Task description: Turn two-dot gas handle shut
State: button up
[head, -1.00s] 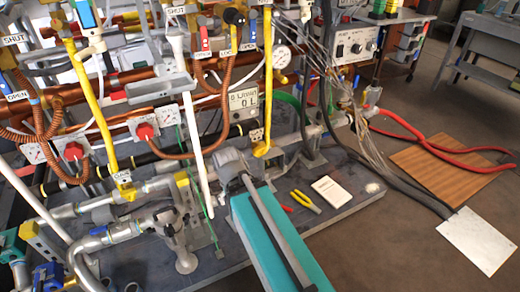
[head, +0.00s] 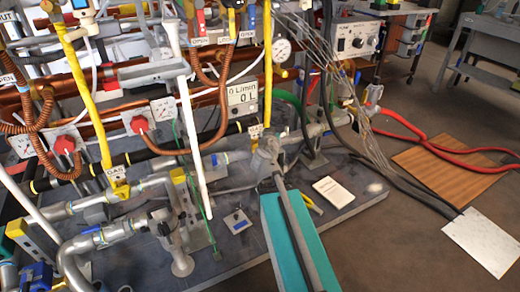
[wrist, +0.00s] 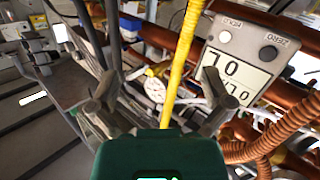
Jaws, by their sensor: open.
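Two yellow gas pipes rise through the rig in the head view. The left one (head: 87,100) ends at a tag reading GAS (head: 116,174). The right one (head: 267,60) ends low beside a small tag (head: 255,131) too small to read. I cannot make out which handle has two dots. My gripper (head: 266,155) is at the foot of the right pipe in the head view and hides part of it. In the wrist view my gripper (wrist: 163,100) has its fingers spread, with a yellow pipe (wrist: 186,50) visible beyond the gap. No grip on anything shows.
A flow meter (head: 242,95) stands left of the right pipe; it also shows in the wrist view (wrist: 237,75). Copper pipes, red knobs (head: 138,122) and a pressure gauge (head: 281,48) crowd the area. A white booklet (head: 333,191) lies on the base plate.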

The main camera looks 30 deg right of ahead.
notch_tip(320, 180, down, 10)
jog(key=n+y+b, duration=0.4)
jog(key=n+y, duration=0.3)
jog(key=y, duration=0.2)
jog(key=shift+s+a+b, duration=0.35)
jog(key=shift+a+b, duration=0.05)
jog(key=shift+a, duration=0.05)
jog(key=shift+w+f, duration=0.15)
jog(key=b+x, duration=0.2)
jog(key=x, duration=0.4)
jog(key=b+x, duration=0.3)
jog(key=x, duration=0.4)
jog(key=shift+w+a, duration=0.25)
